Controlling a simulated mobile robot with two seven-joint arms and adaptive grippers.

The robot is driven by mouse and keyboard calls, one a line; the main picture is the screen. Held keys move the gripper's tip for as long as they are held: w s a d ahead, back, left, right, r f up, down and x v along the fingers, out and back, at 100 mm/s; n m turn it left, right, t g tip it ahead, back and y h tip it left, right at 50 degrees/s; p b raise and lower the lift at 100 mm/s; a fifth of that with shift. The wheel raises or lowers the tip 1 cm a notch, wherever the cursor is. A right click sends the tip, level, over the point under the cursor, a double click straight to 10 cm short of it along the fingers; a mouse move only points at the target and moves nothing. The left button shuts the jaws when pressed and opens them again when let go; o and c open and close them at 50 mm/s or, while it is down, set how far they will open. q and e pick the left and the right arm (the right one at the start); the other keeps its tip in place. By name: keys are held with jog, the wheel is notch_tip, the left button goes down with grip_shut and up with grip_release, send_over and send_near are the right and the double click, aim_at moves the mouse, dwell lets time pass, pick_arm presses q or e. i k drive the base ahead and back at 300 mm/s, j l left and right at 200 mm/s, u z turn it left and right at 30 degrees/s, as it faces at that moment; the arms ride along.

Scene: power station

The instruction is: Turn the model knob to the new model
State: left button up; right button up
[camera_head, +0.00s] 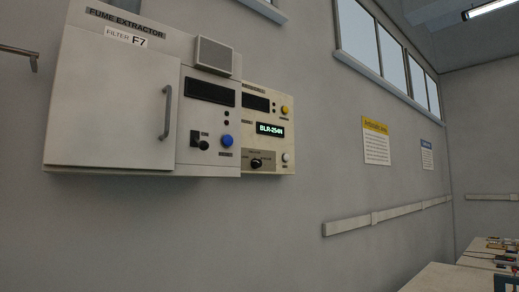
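A small control panel (267,130) is mounted on the wall at the right side of the fume extractor. Its black model knob (256,163) sits low on the panel, below a lit display (270,129) that reads what looks like BLR-254N. The marks around the knob are too small to read, and I cannot tell which way it points. A yellow button (284,110) and a white button (285,157) are on the panel's right side. Neither of my grippers is in view.
The fume extractor (110,107) has a door with a handle (166,112), a black knob (202,145) and a blue button (227,141). A metal hook-like piece (20,52) is at the far left. Benches (455,279) with items stand low at the right.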

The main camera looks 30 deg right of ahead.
aim_at(255, 163)
jog(key=i+l+u, duration=0.15)
jog(key=l, duration=0.8)
jog(key=i+l+u, duration=0.15)
jog(key=l, duration=0.8)
jog(key=l+u, duration=0.15)
jog(key=l, duration=0.8)
jog(key=i+l+u, duration=0.1)
jog(key=l, duration=0.4)
jog(key=i+l+u, duration=0.1)
jog(key=l, duration=0.35)
